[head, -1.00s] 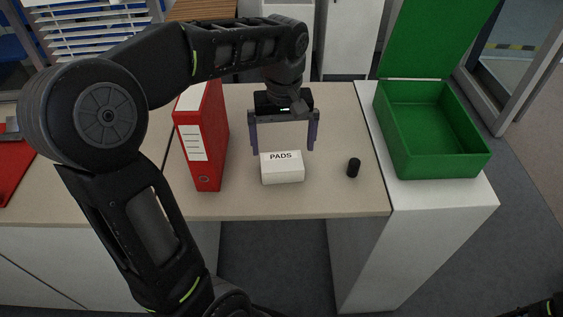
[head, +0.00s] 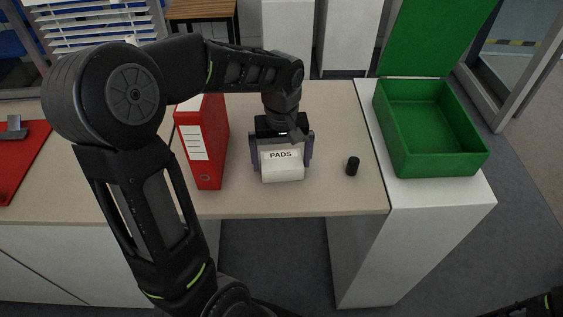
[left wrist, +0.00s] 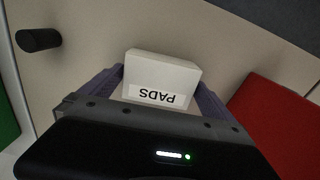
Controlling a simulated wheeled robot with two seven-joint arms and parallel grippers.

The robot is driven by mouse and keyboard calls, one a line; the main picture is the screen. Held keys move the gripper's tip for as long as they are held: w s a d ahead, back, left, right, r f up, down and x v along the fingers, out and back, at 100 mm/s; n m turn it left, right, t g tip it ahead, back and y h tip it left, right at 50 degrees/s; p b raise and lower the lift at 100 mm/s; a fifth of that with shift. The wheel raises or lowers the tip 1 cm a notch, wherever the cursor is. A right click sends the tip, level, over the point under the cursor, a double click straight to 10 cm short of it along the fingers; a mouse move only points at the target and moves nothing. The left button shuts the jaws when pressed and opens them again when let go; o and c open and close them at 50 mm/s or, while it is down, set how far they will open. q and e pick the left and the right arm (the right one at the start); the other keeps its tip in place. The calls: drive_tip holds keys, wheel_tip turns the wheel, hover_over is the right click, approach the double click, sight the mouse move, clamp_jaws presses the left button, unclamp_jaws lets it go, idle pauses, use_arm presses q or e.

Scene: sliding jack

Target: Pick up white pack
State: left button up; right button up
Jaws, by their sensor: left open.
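The white pack (head: 283,170), labelled PADS, lies on the beige desk in the head view. My left gripper (head: 282,160) is lowered over it with its two purple fingers apart, one at each side of the pack. In the left wrist view the white pack (left wrist: 162,80) sits between the open fingers (left wrist: 160,95). Whether the fingers touch its sides cannot be told. My right gripper is not clearly seen; only a dark part of my own body shows at the lower right of the head view.
A red binder (head: 208,150) stands upright close left of the pack. A small black cylinder (head: 352,166) stands to the right. An open green box (head: 436,165) is on the white cabinet (head: 440,200) at right. The desk's front edge is near the pack.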

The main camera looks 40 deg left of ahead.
use_arm(q)
drive_tip(key=shift+f, duration=0.65)
drive_tip(key=shift+c, duration=0.2)
drive_tip(key=c, duration=1.1)
